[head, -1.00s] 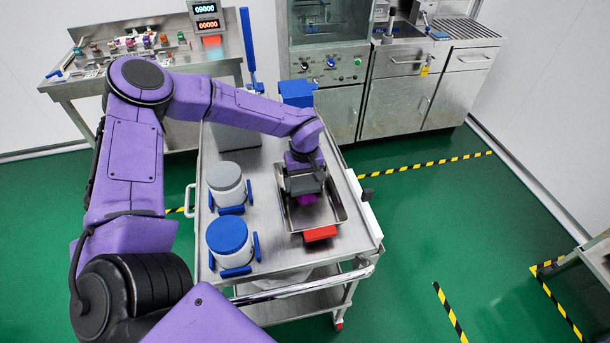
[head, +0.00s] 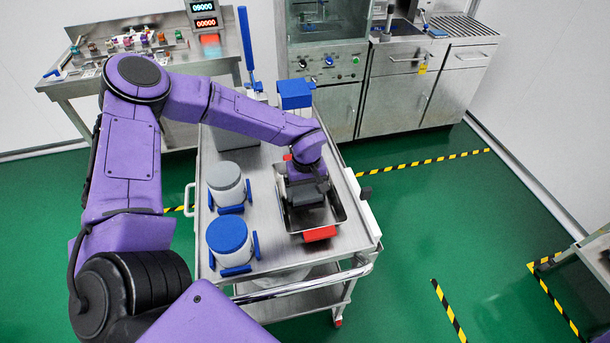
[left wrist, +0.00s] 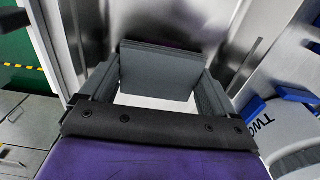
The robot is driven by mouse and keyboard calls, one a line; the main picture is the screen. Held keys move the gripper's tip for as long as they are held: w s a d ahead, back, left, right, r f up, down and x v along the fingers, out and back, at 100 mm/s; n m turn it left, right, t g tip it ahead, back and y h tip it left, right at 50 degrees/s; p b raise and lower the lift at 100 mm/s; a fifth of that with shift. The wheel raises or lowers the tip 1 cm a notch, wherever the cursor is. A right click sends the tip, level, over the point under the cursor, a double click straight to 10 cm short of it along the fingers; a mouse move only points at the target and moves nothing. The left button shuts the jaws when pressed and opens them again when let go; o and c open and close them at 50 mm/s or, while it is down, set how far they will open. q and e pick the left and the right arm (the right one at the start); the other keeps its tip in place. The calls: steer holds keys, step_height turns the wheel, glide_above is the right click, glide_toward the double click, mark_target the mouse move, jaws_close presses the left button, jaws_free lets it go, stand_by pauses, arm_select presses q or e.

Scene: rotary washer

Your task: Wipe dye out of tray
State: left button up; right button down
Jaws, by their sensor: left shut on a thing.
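The steel tray (head: 291,232) lies on the trolley top, with red handles at its near end (head: 320,234) and far end. My left gripper (head: 307,194) points down into the tray. It is shut on a grey block (left wrist: 158,72), which shows between its fingers in the left wrist view. A thin dark purple strip, perhaps dye (left wrist: 165,45), shows along the block's far edge. The gripper hides much of the tray floor in the head view, and I see no dye there. I cannot tell whether the block touches the floor. My right gripper is out of view.
Left of the tray on the trolley (head: 278,265) stand a grey-lidded jar (head: 227,184) and a blue-lidded jar (head: 228,240) in blue holders. A blue-topped container (head: 295,96) and an upright blue handle (head: 246,45) are behind.

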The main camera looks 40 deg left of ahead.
mark_target(309, 208)
arm_select(q)
steer(key=shift+s+d+f, duration=0.1)
steer(key=shift+s+d, duration=0.55)
steer(key=shift+c, duration=0.4)
steer(key=shift+s+d+p, duration=0.3)
steer(key=shift+s+d, duration=0.05)
steer(key=shift+d, duration=0.05)
steer(key=shift+s+d+r, duration=0.2)
steer(key=shift+s+d, duration=0.2)
steer(key=shift+d, duration=0.15)
steer(key=shift+w+a, duration=0.1)
steer(key=shift+a, duration=0.05)
steer(key=shift+w+a+f+p, duration=0.1)
steer(key=shift+w+a+p, duration=0.45)
steer(key=shift+w+a, duration=0.25)
steer(key=shift+a, duration=0.1)
